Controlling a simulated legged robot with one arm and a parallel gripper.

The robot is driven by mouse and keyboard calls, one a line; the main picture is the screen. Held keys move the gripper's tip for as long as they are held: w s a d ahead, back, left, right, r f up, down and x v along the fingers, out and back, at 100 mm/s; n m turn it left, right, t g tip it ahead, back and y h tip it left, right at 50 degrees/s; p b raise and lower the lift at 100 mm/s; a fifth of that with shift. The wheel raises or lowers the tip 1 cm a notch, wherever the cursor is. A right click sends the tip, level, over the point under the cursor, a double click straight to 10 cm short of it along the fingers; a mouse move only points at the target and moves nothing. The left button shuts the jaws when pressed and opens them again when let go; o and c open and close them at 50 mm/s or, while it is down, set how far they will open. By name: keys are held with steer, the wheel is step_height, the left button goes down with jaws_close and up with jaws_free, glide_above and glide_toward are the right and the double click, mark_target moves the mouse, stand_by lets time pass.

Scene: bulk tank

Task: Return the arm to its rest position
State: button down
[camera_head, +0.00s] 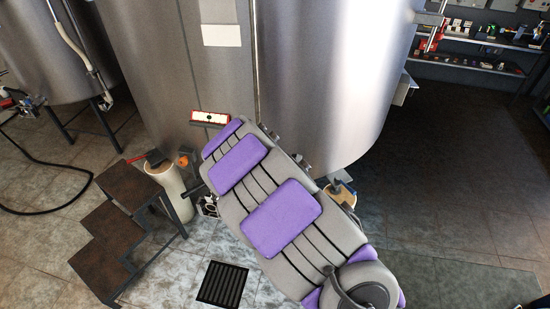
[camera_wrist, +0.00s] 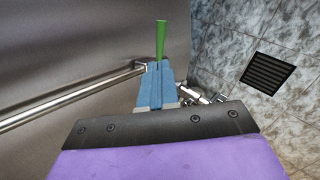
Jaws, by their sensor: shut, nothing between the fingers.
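My gripper (camera_wrist: 158,68) shows in the wrist view as two blue fingers pressed together, shut with nothing between them. A thin green strip (camera_wrist: 161,40) shows just past the fingertips; I cannot tell what it belongs to. In the head view my grey and purple body and arm parts run from the lower right up to the middle. My gripper cannot be made out there.
A large steel tank (camera_head: 320,80) stands close in front. A metal pipe (camera_wrist: 70,97) runs along a grey surface left of my gripper. A floor drain (camera_head: 222,284) lies in front. Dark floor is clear at right.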

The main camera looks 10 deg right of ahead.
steer(key=s+d+r+m+g+h, duration=0.35)
steer(key=s+d+r+m, duration=0.8)
steer(key=s, duration=0.55)
steer(key=s+a+r+m+g+y, duration=0.1)
steer(key=s+a+g+y, duration=0.1)
steer(key=s, duration=0.8)
steer(key=s+a+r+m+g+y, duration=0.1)
steer(key=s+a, duration=0.3)
steer(key=s, duration=0.6)
steer(key=s+a+r+m+g+y, duration=0.1)
steer(key=s+a+m+g+y, duration=0.2)
steer(key=s, duration=0.7)
steer(key=shift+s+a+r+y, duration=0.2)
steer(key=shift+s+y, duration=0.1)
steer(key=shift+y, duration=0.25)
steer(key=shift+m, duration=0.25)
